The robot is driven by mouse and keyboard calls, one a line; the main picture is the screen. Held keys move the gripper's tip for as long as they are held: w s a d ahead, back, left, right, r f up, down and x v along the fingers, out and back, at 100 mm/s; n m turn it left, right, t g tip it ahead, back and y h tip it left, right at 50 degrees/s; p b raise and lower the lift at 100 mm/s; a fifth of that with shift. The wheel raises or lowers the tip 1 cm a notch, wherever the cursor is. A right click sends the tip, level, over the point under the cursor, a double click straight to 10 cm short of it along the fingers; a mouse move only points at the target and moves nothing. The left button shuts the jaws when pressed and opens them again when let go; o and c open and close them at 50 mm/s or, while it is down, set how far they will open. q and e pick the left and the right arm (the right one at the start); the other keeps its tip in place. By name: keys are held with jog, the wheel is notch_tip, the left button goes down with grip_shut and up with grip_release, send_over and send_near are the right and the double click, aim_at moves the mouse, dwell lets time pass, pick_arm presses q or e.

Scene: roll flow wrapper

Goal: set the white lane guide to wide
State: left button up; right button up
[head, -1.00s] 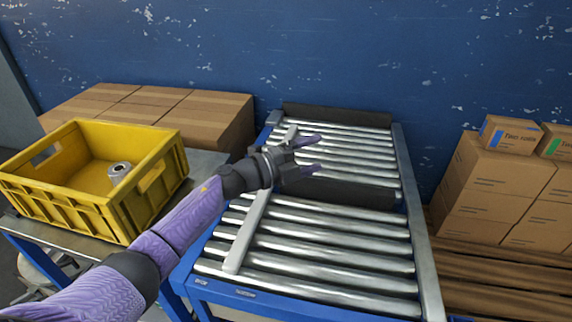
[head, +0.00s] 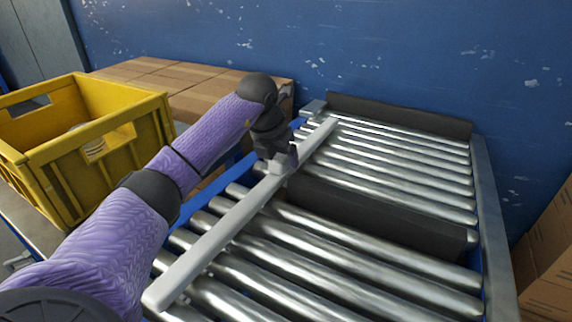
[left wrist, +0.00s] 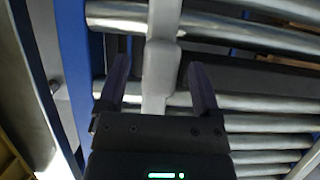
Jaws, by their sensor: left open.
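The white lane guide (head: 217,238) is a long pale bar lying lengthwise over the rollers, on the left part of the conveyor. My left gripper (head: 283,160) is at the guide, past its middle toward the far end, pointing down. In the left wrist view the guide (left wrist: 162,60) runs between the two open fingers of the left gripper (left wrist: 160,82), with a gap on each side. A wider part of the guide shows near the gripper body. The wrist and hand hide part of the guide in the head view. My right gripper is not in view.
Metal rollers (head: 390,265) fill the blue-framed conveyor. A dark crosswise plate (head: 375,215) stands mid-conveyor and another dark plate (head: 400,115) at the far end. A yellow crate (head: 80,180) is at left, cardboard boxes (head: 150,72) behind it, and more boxes (head: 548,260) at right.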

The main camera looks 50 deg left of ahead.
pick_arm(q)
jog(key=shift+w+f, duration=0.15)
jog(key=shift+f, duration=0.3)
jog(key=shift+r, duration=0.15)
grip_shut()
jog(key=shift+a, duration=0.1)
dwell(0.9)
